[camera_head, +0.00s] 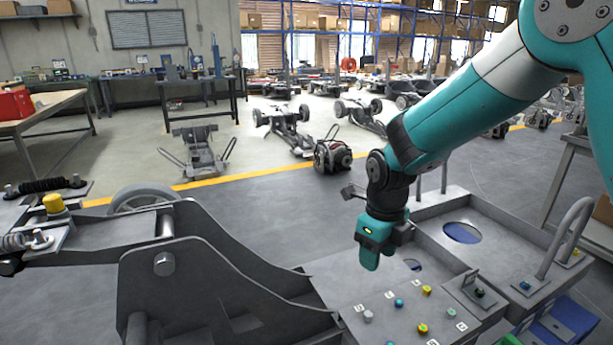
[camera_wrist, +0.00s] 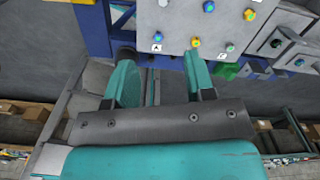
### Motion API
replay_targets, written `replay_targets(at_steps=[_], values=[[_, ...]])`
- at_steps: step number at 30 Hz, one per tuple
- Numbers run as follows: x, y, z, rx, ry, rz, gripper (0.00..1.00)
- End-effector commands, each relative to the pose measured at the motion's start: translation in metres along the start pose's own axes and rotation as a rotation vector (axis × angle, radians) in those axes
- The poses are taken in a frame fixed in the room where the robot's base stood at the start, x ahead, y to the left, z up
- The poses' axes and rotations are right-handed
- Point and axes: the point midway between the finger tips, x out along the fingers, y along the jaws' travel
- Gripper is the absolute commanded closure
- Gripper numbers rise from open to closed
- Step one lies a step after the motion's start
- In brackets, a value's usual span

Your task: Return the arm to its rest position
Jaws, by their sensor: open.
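My arm reaches in from the upper right in the head view. My gripper (camera_head: 368,262) points down just above the back left part of a grey panel (camera_head: 350,290) with small coloured knobs. In the wrist view my gripper (camera_wrist: 158,75) shows two teal fingers set apart, with nothing between them. The same panel (camera_wrist: 175,15) lies beyond the fingertips, with lettered marks beside its knobs. Whether a fingertip touches anything cannot be told.
A grey chassis (camera_head: 190,260) with upright plates stands at the left, close to the panel. A tray with a round opening (camera_head: 462,232) and a looped handle (camera_head: 565,235) are to the right. Blue bins (camera_head: 565,325) sit at the lower right. Open floor (camera_head: 270,215) lies behind.

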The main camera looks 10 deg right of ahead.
Motion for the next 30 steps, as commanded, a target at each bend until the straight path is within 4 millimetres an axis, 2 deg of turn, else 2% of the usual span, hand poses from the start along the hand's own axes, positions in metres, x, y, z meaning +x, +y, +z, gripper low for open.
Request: replay_targets(at_steps=[5, 15, 24, 30], values=[[-0.039, 0.024, -0.017, -0.415, -0.049, 0.028, 0.51], [-0.110, 0.086, -0.071, -1.490, -0.204, 0.019, 0.51], [-0.153, 0.141, -0.128, -2.428, -0.359, -0.121, 0.51], [-0.166, 0.167, -0.158, -2.890, -0.429, -0.252, 0.51]])
